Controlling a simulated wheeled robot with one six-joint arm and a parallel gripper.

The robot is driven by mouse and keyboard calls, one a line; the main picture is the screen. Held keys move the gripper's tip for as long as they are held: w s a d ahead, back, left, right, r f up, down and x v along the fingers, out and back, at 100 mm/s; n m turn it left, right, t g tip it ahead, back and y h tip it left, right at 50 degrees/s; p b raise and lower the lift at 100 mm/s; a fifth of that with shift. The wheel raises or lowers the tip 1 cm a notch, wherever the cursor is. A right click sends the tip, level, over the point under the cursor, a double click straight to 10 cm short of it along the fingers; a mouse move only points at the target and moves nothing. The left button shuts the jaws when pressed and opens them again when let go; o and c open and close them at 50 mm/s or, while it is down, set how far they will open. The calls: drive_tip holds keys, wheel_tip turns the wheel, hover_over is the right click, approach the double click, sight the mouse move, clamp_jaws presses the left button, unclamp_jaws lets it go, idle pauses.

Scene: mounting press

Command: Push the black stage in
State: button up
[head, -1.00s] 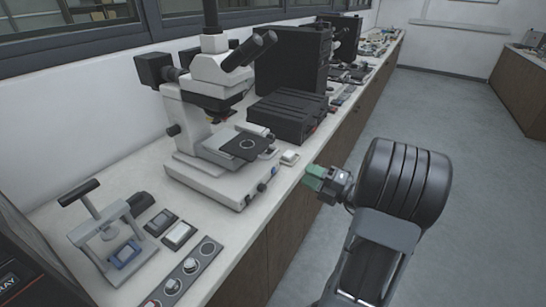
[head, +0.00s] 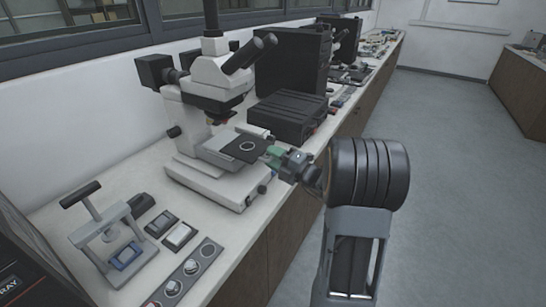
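The black stage (head: 244,147) is a flat dark plate with a pale ring on it. It lies on the light grey base plate of the white microscope (head: 218,72), below the lens. My gripper (head: 273,155) has green fingertips and is at the right end of the stage, on the side facing the room. The tips look very close to the stage's edge; I cannot tell whether they touch it. The gap between the fingers is too small to make out, and nothing is seen held in them.
A black box (head: 287,117) stands on the bench just behind the gripper. A grey hand press (head: 110,240), small trays (head: 180,236) and a panel with round knobs (head: 185,274) are at the front left. The aisle floor on the right is clear.

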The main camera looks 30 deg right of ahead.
drive_tip(key=shift+c, duration=0.3)
clamp_jaws()
idle(0.3)
drive_tip(key=shift+w, duration=0.1)
